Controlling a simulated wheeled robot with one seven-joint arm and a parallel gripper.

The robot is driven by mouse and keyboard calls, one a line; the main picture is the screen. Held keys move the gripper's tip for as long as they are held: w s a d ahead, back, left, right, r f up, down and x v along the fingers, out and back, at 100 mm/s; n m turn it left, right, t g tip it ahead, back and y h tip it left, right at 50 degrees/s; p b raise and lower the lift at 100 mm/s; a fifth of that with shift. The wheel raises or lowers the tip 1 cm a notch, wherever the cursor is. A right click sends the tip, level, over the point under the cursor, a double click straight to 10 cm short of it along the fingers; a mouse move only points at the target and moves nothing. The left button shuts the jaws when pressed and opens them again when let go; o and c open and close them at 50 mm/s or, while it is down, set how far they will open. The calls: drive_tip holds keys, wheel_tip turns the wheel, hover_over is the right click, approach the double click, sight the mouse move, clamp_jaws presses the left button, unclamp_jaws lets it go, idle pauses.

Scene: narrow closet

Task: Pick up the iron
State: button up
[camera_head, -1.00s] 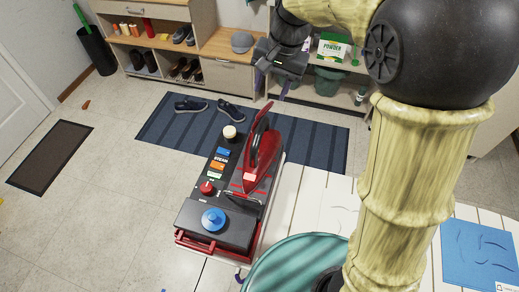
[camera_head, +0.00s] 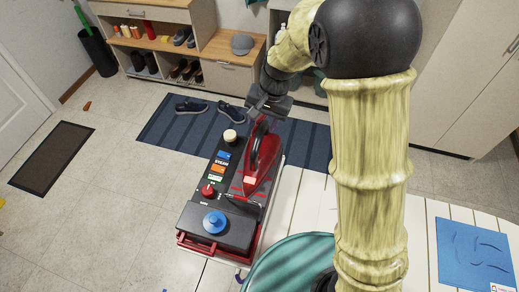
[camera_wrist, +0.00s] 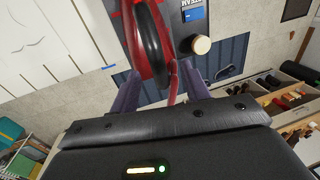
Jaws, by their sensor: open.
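In the wrist view, the iron (camera_wrist: 150,40) reaches in between the two purple fingers of my gripper (camera_wrist: 158,92). The fingers are apart, one on each side of the iron and its red cord. I cannot tell whether either finger touches it.
The station stands on a white slatted board (camera_head: 310,205). A striped mat with dark shoes (camera_head: 232,112) and a wooden shoe shelf (camera_head: 225,75) are behind.

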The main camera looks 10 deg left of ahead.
sight(261, 132)
drive_tip(key=shift+a+f, duration=0.1)
drive_tip(key=shift+f, duration=0.4)
drive_tip(key=shift+s+a+f+p, duration=0.15)
drive_tip(key=shift+f+p, duration=0.35)
drive_tip(key=shift+f, duration=0.8)
drive_tip(key=shift+w+a+f+p, duration=0.15)
drive_tip(key=shift+f+p, duration=0.3)
drive_tip(key=shift+f, duration=0.85)
drive_tip(key=shift+s, duration=0.1)
drive_tip(key=c, duration=0.9)
drive_tip(key=shift+a, duration=0.1)
clamp_jaws()
drive_tip(key=shift+r, duration=0.1)
